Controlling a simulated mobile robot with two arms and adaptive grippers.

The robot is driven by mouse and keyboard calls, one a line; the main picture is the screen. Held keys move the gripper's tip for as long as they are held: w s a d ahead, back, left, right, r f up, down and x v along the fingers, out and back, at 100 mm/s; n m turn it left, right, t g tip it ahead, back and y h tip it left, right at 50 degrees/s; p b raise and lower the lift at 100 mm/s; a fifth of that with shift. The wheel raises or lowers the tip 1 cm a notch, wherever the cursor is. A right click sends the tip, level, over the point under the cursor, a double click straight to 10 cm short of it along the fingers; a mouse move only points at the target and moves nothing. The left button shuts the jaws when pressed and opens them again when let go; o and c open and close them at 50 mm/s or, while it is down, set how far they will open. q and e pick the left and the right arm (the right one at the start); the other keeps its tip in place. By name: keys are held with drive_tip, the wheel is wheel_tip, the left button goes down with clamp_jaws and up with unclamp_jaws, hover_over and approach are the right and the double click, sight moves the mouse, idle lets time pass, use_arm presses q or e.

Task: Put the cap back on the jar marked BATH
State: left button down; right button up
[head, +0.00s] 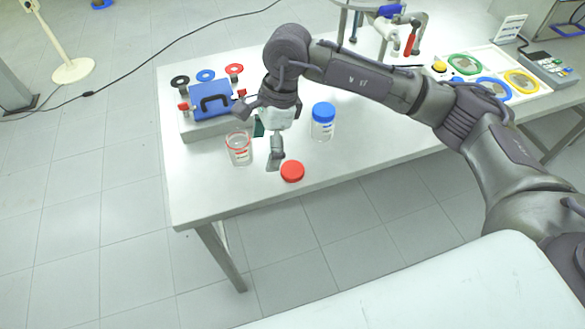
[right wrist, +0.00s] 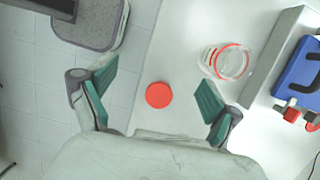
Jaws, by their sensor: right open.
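A red cap (head: 292,171) lies flat on the table near its front edge. In the right wrist view the cap (right wrist: 159,95) shows between my spread fingers, with nothing gripped. An open clear jar with red markings (head: 239,148) stands upright to the left of the cap; it also shows in the right wrist view (right wrist: 228,62). Its lettering is too small to read. My right gripper (head: 262,140) is open and empty above the table, close to the open jar and the cap. My left gripper is not in view.
A jar with a blue cap (head: 322,120) stands right of my right gripper. A grey unit with a blue block (head: 211,100) and coloured rings stands behind the open jar. A white tray with coloured rings (head: 487,74) is at the far right. The table's front edge is close to the cap.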

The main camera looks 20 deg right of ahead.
drive_tip(key=w+d+r+h, duration=0.1)
drive_tip(key=w+d+h, duration=0.1)
drive_tip(key=d, duration=0.4)
drive_tip(key=shift+d+r+t+h, duration=0.2)
drive_tip(key=shift+r+t+h, duration=0.1)
drive_tip(key=shift+h, duration=0.2)
drive_tip(key=shift+f, duration=0.1)
drive_tip(key=p, duration=0.2)
hover_over(292, 170)
wheel_tip(292, 170, down, 8)
drive_tip(key=shift+d+r, duration=0.1)
drive_tip(key=shift+f, duration=0.4)
